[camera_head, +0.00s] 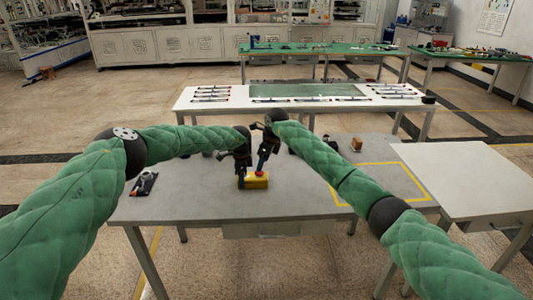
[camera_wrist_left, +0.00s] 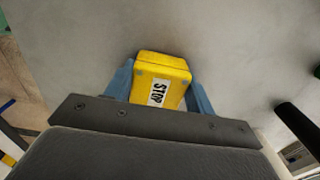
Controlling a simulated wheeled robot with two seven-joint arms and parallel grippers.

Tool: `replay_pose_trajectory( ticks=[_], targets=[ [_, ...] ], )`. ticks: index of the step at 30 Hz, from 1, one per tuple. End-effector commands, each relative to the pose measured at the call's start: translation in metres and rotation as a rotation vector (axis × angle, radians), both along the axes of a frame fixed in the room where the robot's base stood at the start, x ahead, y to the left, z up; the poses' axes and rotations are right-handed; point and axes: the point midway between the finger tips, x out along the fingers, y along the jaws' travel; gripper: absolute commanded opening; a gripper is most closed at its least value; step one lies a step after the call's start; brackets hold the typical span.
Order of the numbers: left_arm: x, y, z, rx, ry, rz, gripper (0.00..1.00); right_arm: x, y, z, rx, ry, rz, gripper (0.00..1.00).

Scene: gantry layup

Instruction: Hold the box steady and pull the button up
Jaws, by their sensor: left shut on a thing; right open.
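The yellow box (camera_head: 256,183) sits on the grey table, with a red button (camera_head: 260,174) on its top. In the left wrist view the box (camera_wrist_left: 160,75) shows a white STOP label and lies between two blue fingers; the button is not seen there. My left gripper (camera_head: 241,177) is shut on the box at its left side. My right gripper (camera_head: 261,170) is open, pointing down just above the button. I cannot tell whether its fingers touch the button.
A dark and silver item (camera_head: 145,184) lies at the table's left. A yellow taped rectangle (camera_head: 384,163) marks the right side, with a small brown block (camera_head: 356,144) behind it. A white table (camera_head: 475,185) adjoins at right. The front of the grey table (camera_head: 190,208) is clear.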

Motion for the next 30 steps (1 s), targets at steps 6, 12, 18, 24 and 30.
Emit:
replay_pose_trajectory(
  ticks=[6, 12, 18, 24, 30],
  targets=[
    [0.0, 0.0, 0.0, 0.0, 0.0, 0.0, 0.26, 0.003, 0.008, -0.03, 0.001, 0.003, 0.0, 0.6],
    [0.0, 0.0, 0.0, 0.0, 0.0, 0.0, 0.26, 0.004, 0.011, -0.044, 0.0, 0.001, 0.0, 0.6],
    [0.0, 0.0, 0.0, 0.0, 0.0, 0.0, 0.26, 0.005, 0.011, -0.046, 0.0, 0.001, 0.0, 0.6],
    [0.0, 0.0, 0.0, 0.0, 0.0, 0.0, 0.26, 0.005, 0.011, -0.046, 0.0, 0.001, 0.0, 0.51],
    [0.0, 0.0, 0.0, 0.0, 0.0, 0.0, 0.26, 0.005, 0.011, -0.046, 0.0, 0.0, 0.0, 0.14]
  ],
)
